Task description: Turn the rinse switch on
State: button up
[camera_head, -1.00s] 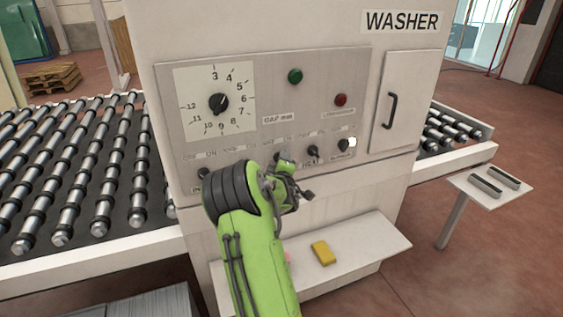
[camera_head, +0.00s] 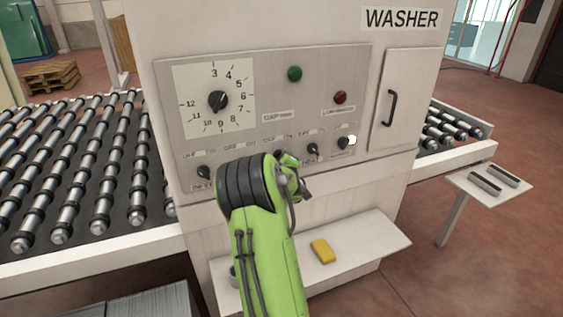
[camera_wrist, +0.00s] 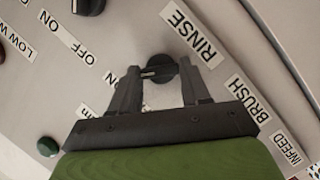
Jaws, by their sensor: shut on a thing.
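The rinse switch (camera_wrist: 162,72) is a round black knob with a pale pointer line, just left of the RINSE label (camera_wrist: 192,35) in the wrist view. My gripper (camera_wrist: 160,82) has its two dark fingers on either side of the knob and is shut on it. The pointer line lies roughly across the gap between the fingers. In the head view my green arm reaches the washer's control panel (camera_head: 262,75) and hides the rinse switch.
Other black switches, such as the one at far right (camera_head: 344,142), sit in the same row. A gap dial (camera_head: 218,102), a green button (camera_head: 295,74) and a red button (camera_head: 340,97) are above. A shelf (camera_head: 375,240) with a yellow block (camera_head: 323,251) is below.

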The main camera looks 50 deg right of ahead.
jog(key=o, duration=1.1)
jog(key=shift+c, duration=0.2)
jog(key=b+v, duration=0.2)
jog(key=v, duration=1.3)
jog(key=shift+s+a, duration=0.2)
jog(key=shift+a, duration=0.15)
jog(key=w+a+y, duration=0.2)
jog(key=a+y, duration=0.6)
jog(key=a, duration=1.2)
jog(key=s+a+m+g+y, duration=0.1)
jog(key=s+a+g+y, duration=0.2)
jog(key=s+a, duration=1.1)
jog(key=shift+s+a+f+g+y, duration=0.3)
jog(key=shift+s+g, duration=0.25)
jog(key=shift+g, duration=0.25)
